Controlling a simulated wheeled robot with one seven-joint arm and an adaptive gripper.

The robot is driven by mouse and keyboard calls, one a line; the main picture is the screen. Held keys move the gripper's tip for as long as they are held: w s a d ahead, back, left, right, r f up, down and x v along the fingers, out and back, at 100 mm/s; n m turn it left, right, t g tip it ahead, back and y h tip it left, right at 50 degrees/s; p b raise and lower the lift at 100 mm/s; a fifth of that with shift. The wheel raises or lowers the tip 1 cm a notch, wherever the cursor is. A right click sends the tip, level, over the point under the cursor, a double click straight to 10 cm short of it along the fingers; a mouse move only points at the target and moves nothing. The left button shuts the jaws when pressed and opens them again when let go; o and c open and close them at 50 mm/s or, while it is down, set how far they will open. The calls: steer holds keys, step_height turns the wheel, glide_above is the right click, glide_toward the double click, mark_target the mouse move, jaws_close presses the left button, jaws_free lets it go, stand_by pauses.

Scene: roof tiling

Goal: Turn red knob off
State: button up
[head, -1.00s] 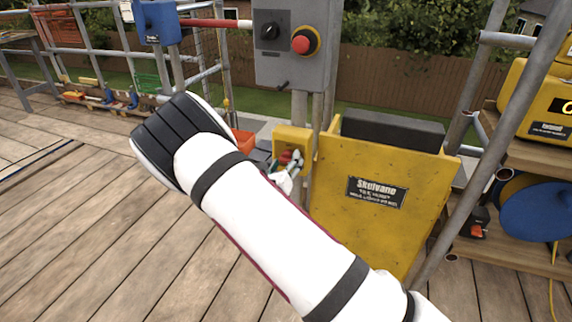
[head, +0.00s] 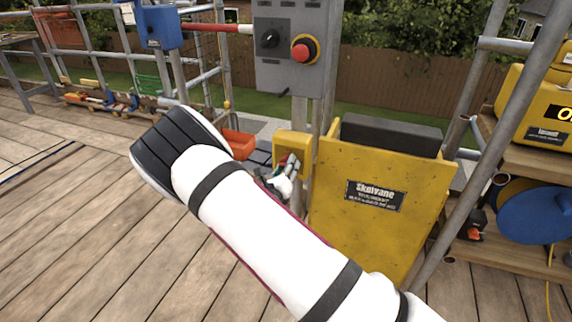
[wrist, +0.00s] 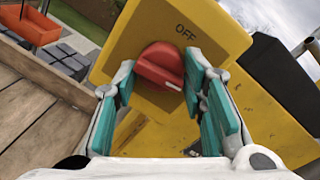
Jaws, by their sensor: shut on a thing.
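The red knob (wrist: 158,66) sits on the face of a yellow box (wrist: 185,25), with the word OFF printed above and right of it in the wrist view. A small white mark on the knob shows at its lower right, away from that word. My gripper (wrist: 160,82) has its teal finger pads on either side of the knob and is shut on it. In the head view my gripper (head: 288,170) is at the small yellow box (head: 291,140), beside the large yellow Skelvane case (head: 375,225). My fingers mostly hide the knob there.
A grey panel (head: 284,75) with a black switch (head: 268,38) and a red button (head: 304,49) stands above the small box. An orange tray (head: 238,143) is on the deck behind my arm. A slanted scaffold pole (head: 487,150) stands at right.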

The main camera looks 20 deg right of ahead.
steer(key=n+p, duration=0.2)
steer(key=n, duration=0.2)
steer(key=n+p, duration=0.2)
steer(key=n, duration=0.2)
steer(key=n+g+p, duration=0.1)
steer(key=n+p, duration=0.1)
steer(key=n, duration=0.1)
steer(key=shift+r+n, duration=0.3)
steer(key=shift+n, duration=0.1)
steer(key=shift+w+r+n+h, duration=0.1)
steer(key=shift+n+h, duration=0.3)
steer(key=shift+n, duration=1.2)
steer(key=o, duration=1.1)
steer(key=shift+a, duration=0.1)
